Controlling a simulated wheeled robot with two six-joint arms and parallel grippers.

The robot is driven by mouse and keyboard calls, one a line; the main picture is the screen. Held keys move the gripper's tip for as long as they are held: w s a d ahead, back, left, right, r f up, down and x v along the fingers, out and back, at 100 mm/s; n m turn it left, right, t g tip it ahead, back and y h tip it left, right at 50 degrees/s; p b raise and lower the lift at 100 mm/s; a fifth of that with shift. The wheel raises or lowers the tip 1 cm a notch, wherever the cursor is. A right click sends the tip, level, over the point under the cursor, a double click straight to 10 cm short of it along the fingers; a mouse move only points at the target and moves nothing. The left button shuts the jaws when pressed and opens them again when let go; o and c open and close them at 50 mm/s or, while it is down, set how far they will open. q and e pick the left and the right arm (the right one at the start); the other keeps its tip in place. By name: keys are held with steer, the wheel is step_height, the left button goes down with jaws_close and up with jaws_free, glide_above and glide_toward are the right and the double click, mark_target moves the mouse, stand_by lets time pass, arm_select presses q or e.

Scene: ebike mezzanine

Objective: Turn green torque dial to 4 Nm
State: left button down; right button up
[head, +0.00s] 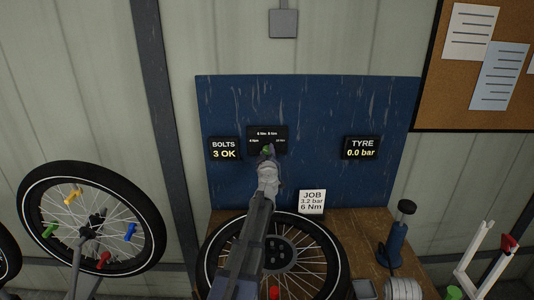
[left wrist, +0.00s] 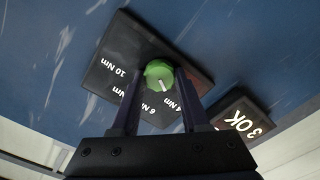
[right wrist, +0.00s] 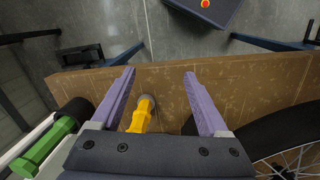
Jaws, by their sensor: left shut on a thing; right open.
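The green torque dial (head: 267,149) sits on a black label plate (head: 281,132) on the blue backboard. In the left wrist view the dial (left wrist: 159,72) carries a white pointer mark that points roughly toward the 4 Nm label (left wrist: 174,103), with the 6 Nm label (left wrist: 150,110) beside it. My left gripper (head: 267,158) is at the dial, its two fingers shut on it from either side. My right gripper (right wrist: 158,77) is open over the wooden bench, with nothing held. It is not in the head view.
A BOLTS display (head: 224,149), a TYRE display (head: 361,148) and a JOB card reading 6 Nm (head: 312,201) are near. A wheel (head: 310,245) lies below my left arm. A yellow-handled tool (right wrist: 141,115) lies on the bench (right wrist: 225,85) under my right gripper.

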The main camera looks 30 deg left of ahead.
arm_select(q)
steer(key=shift+c, duration=2)
jaws_free()
steer(key=shift+s, duration=0.1)
steer(key=v, duration=0.7)
steer(key=shift+s+d, duration=0.2)
steer(key=shift+s, duration=0.1)
steer(key=shift+f, duration=0.1)
